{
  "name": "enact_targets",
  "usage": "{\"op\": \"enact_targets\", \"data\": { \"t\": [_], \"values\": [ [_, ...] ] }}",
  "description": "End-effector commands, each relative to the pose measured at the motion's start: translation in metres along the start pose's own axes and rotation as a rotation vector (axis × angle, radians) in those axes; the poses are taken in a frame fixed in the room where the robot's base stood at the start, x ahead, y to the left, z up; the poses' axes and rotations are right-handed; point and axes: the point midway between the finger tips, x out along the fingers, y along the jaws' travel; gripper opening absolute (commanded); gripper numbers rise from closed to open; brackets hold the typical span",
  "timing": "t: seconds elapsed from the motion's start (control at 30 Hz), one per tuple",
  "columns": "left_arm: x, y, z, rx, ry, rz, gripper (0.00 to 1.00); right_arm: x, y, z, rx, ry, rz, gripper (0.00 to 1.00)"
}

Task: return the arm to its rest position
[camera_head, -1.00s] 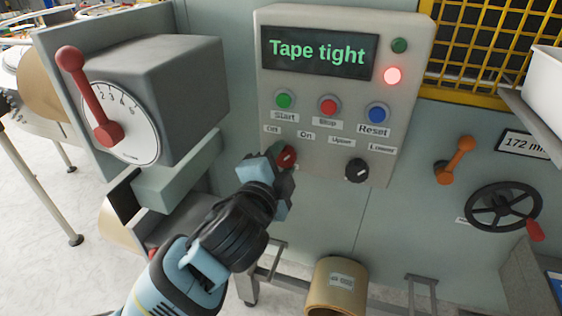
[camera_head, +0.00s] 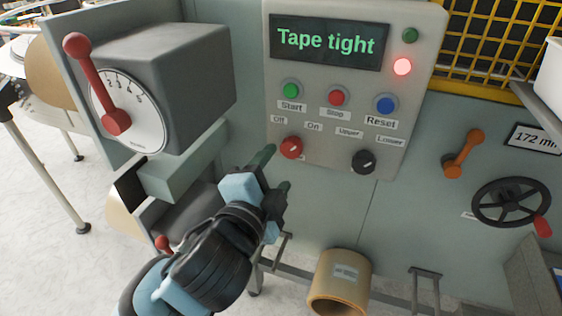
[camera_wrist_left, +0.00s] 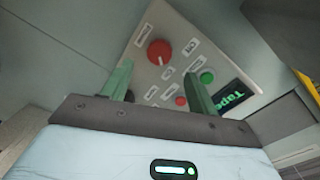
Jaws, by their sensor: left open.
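My left gripper (camera_head: 272,172) is in the lower middle of the head view, below and left of the red knob (camera_head: 291,147) on the grey control panel (camera_head: 330,150). Its two green fingers are open with nothing between them, and it stands apart from the panel. In the left wrist view the open fingers (camera_wrist_left: 158,88) point at the panel, with the red knob (camera_wrist_left: 160,53) beyond them. My right gripper is not in view.
The panel's display (camera_head: 328,41) reads "Tape tight" and a red lamp (camera_head: 402,66) glows. A grey dial box with a red lever (camera_head: 97,82) stands at the left. An orange lever (camera_head: 463,153) and black handwheel (camera_head: 511,202) are at the right. A tape roll (camera_head: 340,280) sits below.

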Motion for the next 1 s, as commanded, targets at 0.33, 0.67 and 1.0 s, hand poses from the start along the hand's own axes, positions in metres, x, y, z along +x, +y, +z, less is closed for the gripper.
{"op": "enact_targets", "data": {
  "t": [0.33,0.67,1.0],
  "values": [
    [-0.009,0.0,0.0,0.0,0.0,0.0,0.59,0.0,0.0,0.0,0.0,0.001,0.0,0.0],
    [-0.009,0.004,0.004,-0.016,-0.01,0.012,0.59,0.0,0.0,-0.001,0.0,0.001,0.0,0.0],
    [-0.043,0.094,0.092,-0.407,-0.293,0.269,0.59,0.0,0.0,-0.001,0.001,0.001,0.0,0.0]
  ]
}}
